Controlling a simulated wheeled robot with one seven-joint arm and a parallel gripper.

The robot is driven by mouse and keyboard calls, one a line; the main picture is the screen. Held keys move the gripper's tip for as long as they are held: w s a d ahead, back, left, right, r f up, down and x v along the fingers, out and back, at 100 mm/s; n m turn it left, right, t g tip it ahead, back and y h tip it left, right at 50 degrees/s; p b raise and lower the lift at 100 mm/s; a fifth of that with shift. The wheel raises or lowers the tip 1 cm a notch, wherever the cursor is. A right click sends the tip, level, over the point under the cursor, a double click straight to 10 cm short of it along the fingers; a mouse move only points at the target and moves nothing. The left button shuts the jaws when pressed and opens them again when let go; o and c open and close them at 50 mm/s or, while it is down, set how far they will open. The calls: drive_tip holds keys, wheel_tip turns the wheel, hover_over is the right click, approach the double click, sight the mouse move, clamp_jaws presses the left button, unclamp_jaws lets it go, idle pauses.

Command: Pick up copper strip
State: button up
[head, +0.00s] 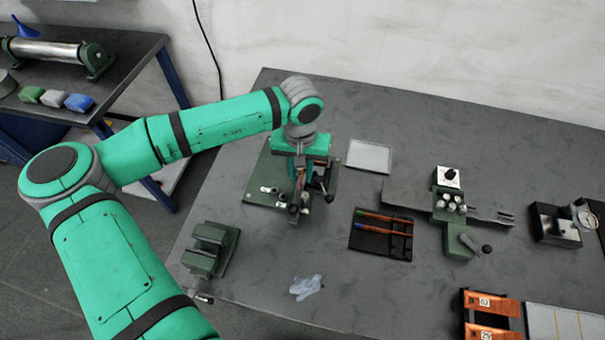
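My gripper (300,185) points down over a green base plate (258,188) with small metal fittings and dark knobs, left of the table's middle. The fingers are small and mixed up with the fixture's parts, so I cannot tell whether they are open or shut. A thin reddish sliver (300,182) shows beside the fingers. It may be the copper strip, but it is too small to be sure, and I cannot tell whether it is held. Thin orange and blue-orange pieces (384,217) lie in a black tray (370,250) to the right.
A pale flat tray (369,156) lies right of the fixture. A green block (211,250) and a crumpled clear-blue piece (306,287) lie nearer the front. A green device with a lever (459,242) and orange-tagged holders (492,303) stand to the right. The far right table back is clear.

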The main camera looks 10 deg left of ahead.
drive_tip(key=shift+f, duration=0.45)
clamp_jaws()
drive_tip(key=shift+w, duration=0.1)
drive_tip(key=shift+d, duration=0.1)
idle(0.4)
idle(0.5)
